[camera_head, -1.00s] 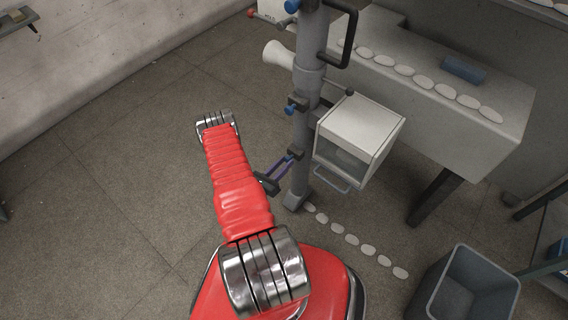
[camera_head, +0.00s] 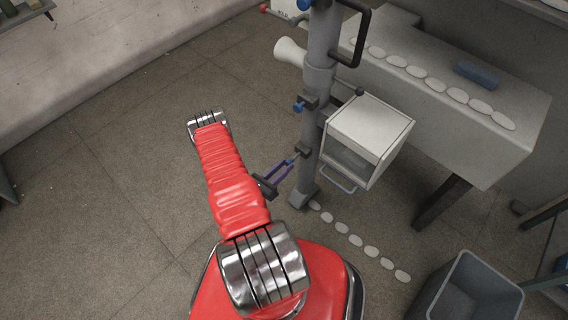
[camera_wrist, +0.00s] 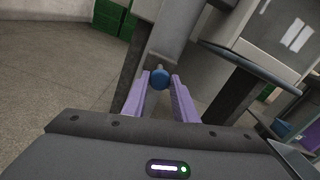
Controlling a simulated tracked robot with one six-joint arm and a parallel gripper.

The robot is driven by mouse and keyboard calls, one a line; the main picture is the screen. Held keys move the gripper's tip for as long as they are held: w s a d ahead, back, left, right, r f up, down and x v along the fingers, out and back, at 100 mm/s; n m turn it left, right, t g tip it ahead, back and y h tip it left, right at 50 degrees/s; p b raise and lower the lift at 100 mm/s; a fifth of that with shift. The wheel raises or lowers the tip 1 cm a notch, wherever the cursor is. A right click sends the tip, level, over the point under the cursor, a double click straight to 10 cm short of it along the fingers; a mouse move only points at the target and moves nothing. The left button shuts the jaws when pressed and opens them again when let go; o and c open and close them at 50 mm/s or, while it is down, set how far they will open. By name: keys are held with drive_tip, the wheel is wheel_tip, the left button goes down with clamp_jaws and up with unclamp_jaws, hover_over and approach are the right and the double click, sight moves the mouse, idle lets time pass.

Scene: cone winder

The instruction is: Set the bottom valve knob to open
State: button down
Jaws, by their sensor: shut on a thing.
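The bottom valve knob (camera_head: 289,162) is small and blue and sits low on the grey post (camera_head: 308,150), on a dark block. It also shows in the wrist view (camera_wrist: 160,76) as a blue round end on a pale stem. My gripper (camera_head: 283,168) has purple fingers. In the wrist view my gripper (camera_wrist: 159,86) has one finger on either side of the knob, shut on it. The knob's far side and any open or closed marking cannot be seen.
Another blue knob (camera_head: 298,106) is higher on the post. A white box (camera_head: 370,127) with a handle stands right of it. A grey bin (camera_head: 470,290) is at the lower right, a row of white discs (camera_head: 357,241) on the floor. The floor at left is clear.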

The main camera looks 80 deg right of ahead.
drive_tip(key=shift+a, duration=0.2)
drive_tip(key=c, duration=1.7)
unclamp_jaws()
drive_tip(key=shift+w, duration=0.1)
drive_tip(key=shift+c, duration=0.2)
drive_tip(key=o, duration=0.3)
drive_tip(key=shift+v, duration=0.85)
drive_tip(key=v, duration=1.2)
drive_tip(key=shift+f, duration=0.1)
